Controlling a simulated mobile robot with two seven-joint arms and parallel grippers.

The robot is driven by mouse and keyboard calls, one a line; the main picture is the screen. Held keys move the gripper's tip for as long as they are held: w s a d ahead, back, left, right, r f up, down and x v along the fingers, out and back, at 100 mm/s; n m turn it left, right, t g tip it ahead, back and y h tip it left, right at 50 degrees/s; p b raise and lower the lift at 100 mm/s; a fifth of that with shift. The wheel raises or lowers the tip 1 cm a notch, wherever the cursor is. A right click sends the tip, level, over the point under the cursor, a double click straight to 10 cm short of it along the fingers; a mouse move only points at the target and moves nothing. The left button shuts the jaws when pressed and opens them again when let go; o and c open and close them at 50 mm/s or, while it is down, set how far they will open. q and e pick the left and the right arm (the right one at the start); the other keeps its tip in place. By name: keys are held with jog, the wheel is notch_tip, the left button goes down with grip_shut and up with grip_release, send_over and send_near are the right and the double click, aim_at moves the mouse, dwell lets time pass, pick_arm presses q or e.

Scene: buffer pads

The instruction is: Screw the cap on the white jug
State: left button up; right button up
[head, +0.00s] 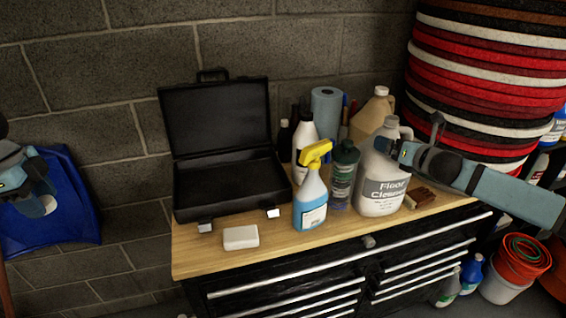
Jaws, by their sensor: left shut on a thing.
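The white jug (383,178), labelled "Floor Cleaner", stands upright on the wooden bench top. A grey cap (391,122) sits at its neck; I cannot tell how tight it is. My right gripper (385,146) is at the jug's upper part, just below the cap, with its arm coming in from the right. Its fingers are too small to tell whether they are open or touch the jug. My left gripper (46,204) is at the far left, away from the bench, in front of a blue panel-like object (70,215). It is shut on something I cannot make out.
A blue spray bottle with yellow head (311,200), a green bottle (343,175) and a beige jug (372,112) crowd the white jug. An open black case (225,190) and white block (240,237) lie left. Stacked round pads (480,85) rise behind my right arm.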

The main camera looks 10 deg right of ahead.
pick_arm(q)
jog(key=shift+r, duration=0.2)
pick_arm(e)
jog(key=shift+x, duration=1.05)
jog(key=c, duration=1.3)
jog(key=shift+r, duration=0.25)
jog(key=c, duration=0.3)
jog(key=shift+d+f, duration=0.1)
